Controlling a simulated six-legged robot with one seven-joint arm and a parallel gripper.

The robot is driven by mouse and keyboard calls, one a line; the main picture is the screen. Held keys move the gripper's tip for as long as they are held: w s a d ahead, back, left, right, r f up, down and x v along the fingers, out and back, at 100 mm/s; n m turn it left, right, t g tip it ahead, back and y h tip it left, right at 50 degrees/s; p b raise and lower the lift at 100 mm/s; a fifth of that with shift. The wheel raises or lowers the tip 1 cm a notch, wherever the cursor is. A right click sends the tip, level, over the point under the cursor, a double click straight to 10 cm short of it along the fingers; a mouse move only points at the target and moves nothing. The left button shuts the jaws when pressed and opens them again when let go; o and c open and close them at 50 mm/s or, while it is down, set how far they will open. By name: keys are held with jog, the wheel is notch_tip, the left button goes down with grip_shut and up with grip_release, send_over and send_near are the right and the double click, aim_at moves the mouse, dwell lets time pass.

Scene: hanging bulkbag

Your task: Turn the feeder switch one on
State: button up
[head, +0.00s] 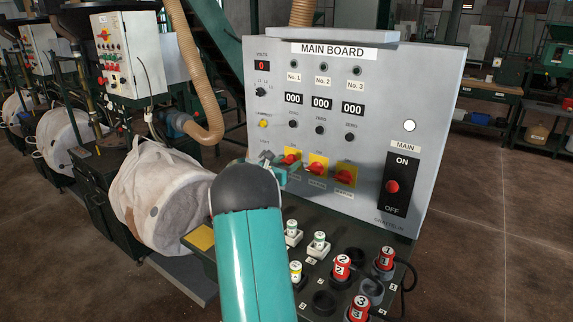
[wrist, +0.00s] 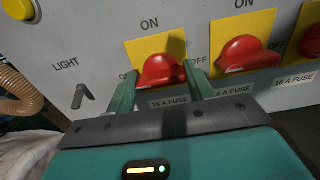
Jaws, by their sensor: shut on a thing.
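Feeder switch one is the leftmost red rotary knob (head: 290,158) on a yellow plate, low on the grey main board (head: 352,75). The same red knob (wrist: 160,70) is large in the wrist view, under an ON label with part of an OFF label at its left. My gripper (wrist: 158,74) has one finger on each side of this knob and is shut on it. In the head view my gripper (head: 280,172) is at the first switch, and my arm hides part of the board's lower left. The knob's exact angle is hard to tell.
The second red knob (wrist: 247,55) sits close to the right finger, with a third knob (head: 345,174) beyond. A small light switch (wrist: 82,97) is at the left. Below the board are several plugs (head: 342,266). A white bulk bag (head: 160,190) hangs at the left.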

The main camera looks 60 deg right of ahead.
jog(key=m, duration=0.4)
jog(key=shift+m, duration=0.3)
jog(key=m, duration=0.4)
jog(key=shift+s+m, duration=0.1)
jog(key=shift+m, duration=0.2)
jog(key=m, duration=0.4)
jog(key=shift+s+m, duration=0.1)
jog(key=shift+m, duration=2.3)
jog(key=o, duration=1)
jog(key=shift+f, duration=0.1)
